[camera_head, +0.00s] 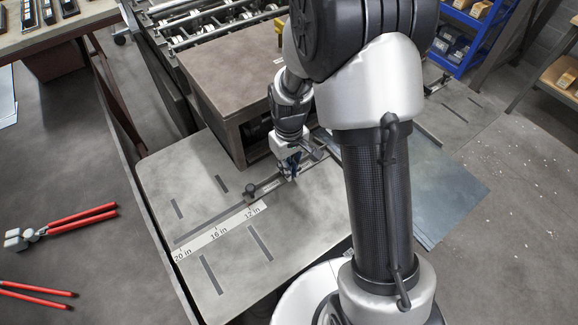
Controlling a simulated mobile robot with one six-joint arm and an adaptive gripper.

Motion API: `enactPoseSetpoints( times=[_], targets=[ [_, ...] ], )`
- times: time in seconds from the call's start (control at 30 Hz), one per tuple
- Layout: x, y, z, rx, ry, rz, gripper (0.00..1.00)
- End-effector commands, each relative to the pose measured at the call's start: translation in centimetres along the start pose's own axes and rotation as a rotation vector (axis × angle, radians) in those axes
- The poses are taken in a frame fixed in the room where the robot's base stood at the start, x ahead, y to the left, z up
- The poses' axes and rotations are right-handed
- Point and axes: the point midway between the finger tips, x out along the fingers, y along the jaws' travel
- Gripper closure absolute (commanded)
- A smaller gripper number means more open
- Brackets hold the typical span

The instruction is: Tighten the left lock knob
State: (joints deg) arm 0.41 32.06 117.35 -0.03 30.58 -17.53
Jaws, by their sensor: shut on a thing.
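The left lock knob (249,188), small and dark, stands on the metal stop bar (267,184) on the grey table plate. My gripper (292,175) points down at the bar, to the right of this knob and apart from it. Its blue-tipped fingers are shut on what looks like a part of the bar; the fingers hide most of the contact. A white scale strip (216,234) marked 20, 16 and 12 in lies left of and below the knob.
The table plate (165,175) has several dark slots. A brown-topped machine housing (225,60) stands close behind my gripper. Red-handled tools (83,218) lie on the left bench. A metal sheet (440,185) lies to the right, partly behind my arm.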

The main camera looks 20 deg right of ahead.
Motion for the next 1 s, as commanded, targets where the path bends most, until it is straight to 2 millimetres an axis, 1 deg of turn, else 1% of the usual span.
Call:
enactPoseSetpoints(
  times=[0.03, 0.07, 0.33, 0.63, 0.73, 0.87, 1.0],
  targets=[
    [0.0, 0.0, 0.0, 0.003, 0.001, 0.0, 1.0],
    [0.0, 0.0, 0.0, 0.003, 0.001, 0.0, 0.89],
    [0.0, 0.0, 0.0, 0.001, 0.001, 0.0, 0.71],
    [-0.1, 0.0, 0.0, 0.0, 0.0, 0.0, 0.71],
    [-0.7, 0.0, -0.1, 0.0, 0.002, 0.0, 0.71],
    [-2.6, 0.0, -0.1, 0.0, 0.006, 0.002, 0.71],
    [-5.7, 0.0, -0.1, 0.0, 0.007, 0.002, 0.71]
  ],
)
